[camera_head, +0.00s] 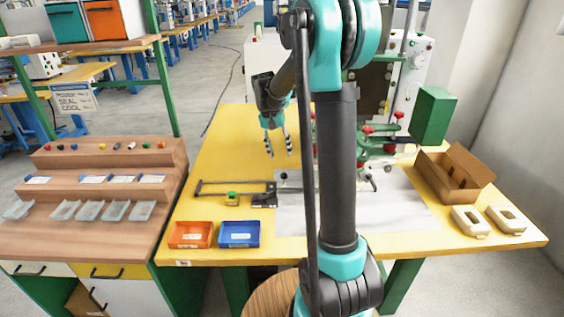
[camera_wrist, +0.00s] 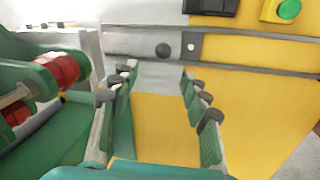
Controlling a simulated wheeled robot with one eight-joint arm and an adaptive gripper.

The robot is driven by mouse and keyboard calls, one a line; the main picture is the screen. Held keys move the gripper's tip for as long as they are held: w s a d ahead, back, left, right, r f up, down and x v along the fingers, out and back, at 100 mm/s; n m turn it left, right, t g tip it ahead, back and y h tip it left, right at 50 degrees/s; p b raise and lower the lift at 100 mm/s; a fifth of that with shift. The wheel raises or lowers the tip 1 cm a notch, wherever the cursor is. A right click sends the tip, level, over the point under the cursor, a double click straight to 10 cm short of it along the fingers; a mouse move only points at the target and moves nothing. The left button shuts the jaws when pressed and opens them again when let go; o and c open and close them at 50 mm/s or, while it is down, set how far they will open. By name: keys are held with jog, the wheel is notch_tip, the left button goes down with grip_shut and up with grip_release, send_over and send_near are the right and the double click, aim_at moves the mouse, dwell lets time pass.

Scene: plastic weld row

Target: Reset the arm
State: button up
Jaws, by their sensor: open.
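My gripper (camera_head: 279,144) is open and empty above the yellow table (camera_head: 218,146), left of the green machine. In the wrist view my gripper (camera_wrist: 158,95) shows its two fingers apart, with bare yellow table and a grey metal strip (camera_wrist: 145,45) seen between and beyond them. My arm rises through the middle of the head view and hides part of the table and machine. The green machine with red knobs (camera_wrist: 62,68) is close at the left in the wrist view.
An orange tray (camera_head: 190,246) and a blue tray (camera_head: 239,246) stand at the table's front left. A cardboard box (camera_head: 430,180) and two pale housings (camera_head: 470,222) are at the right. A wooden stepped bench (camera_head: 60,235) stands left. A green button box (camera_head: 232,198) lies mid-table.

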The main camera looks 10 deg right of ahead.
jog(key=shift+w+a+r, duration=0.1)
jog(key=shift+a+r, duration=0.05)
jog(key=shift+r, duration=0.75)
